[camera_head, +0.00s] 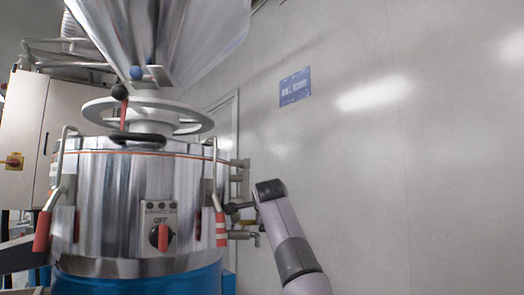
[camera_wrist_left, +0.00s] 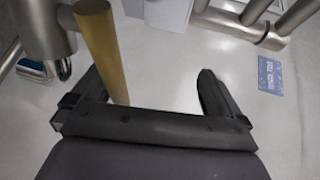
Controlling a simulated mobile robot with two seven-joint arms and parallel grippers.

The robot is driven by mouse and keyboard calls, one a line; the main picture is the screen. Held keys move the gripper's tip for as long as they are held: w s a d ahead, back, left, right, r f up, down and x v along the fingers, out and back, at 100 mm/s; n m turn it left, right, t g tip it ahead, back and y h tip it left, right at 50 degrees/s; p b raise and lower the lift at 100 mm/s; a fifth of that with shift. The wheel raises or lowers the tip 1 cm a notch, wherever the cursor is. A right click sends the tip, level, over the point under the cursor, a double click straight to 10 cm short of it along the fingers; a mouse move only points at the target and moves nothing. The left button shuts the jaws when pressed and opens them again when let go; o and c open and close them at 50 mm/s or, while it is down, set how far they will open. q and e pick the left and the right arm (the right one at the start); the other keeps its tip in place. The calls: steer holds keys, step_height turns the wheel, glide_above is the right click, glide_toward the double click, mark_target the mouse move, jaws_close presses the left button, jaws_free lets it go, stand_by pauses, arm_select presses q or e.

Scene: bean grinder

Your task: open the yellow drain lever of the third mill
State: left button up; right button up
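A yellow lever (camera_wrist_left: 102,50) stands as a rod in the left wrist view, its lower end running down to my left gripper's palm. My left gripper (camera_wrist_left: 150,92) is open, with the lever between its fingers, close to the left one and apart from the right one. Whether they touch is unclear. In the head view I see a steel mill (camera_head: 110,190) on a blue base; the yellow lever does not show there. An arm of mine comes in from the lower right, its dark end (camera_head: 250,202) beside the mill's right side; its finger opening cannot be made out.
Steel pipes (camera_wrist_left: 235,25) cross the upper right of the left wrist view, and a steel fitting (camera_wrist_left: 45,28) is at upper left. A blue sign (camera_head: 295,87) hangs on the white wall. A control box (camera_head: 28,130) stands left of the mill. The right side is clear.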

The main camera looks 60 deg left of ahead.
arm_select(q)
step_height(320, 180, up, 14)
steer(key=y+p, duration=0.2)
steer(key=shift+s+d+f+t, duration=0.2)
steer(key=shift+d+f+t, duration=0.1)
steer(key=shift+t, duration=0.1)
steer(key=shift+w+r+p, duration=0.1)
steer(key=shift+r+p, duration=0.35)
steer(key=shift+r, duration=0.25)
steer(key=c, duration=0.5)
steer(key=shift+s+d+r, duration=0.35)
steer(key=shift+d+r, duration=0.05)
steer(key=shift+r, duration=0.25)
steer(key=shift+s+d+r, duration=0.3)
steer(key=shift+d+r, duration=0.1)
steer(key=shift+r, duration=0.2)
steer(key=shift+c, duration=0.7)
steer(key=shift+w+a+f, duration=0.2)
steer(key=shift+a, duration=0.2)
arm_select(e)
steer(key=shift+m+g+h, duration=0.5)
steer(key=shift+h, duration=0.1)
steer(key=d, duration=0.1)
steer(key=s+d+f, duration=0.1)
steer(key=s+d, duration=0.1)
steer(key=shift+d+f, duration=0.2)
steer(key=shift+f, duration=0.05)
arm_select(q)
steer(key=shift+f, duration=0.1)
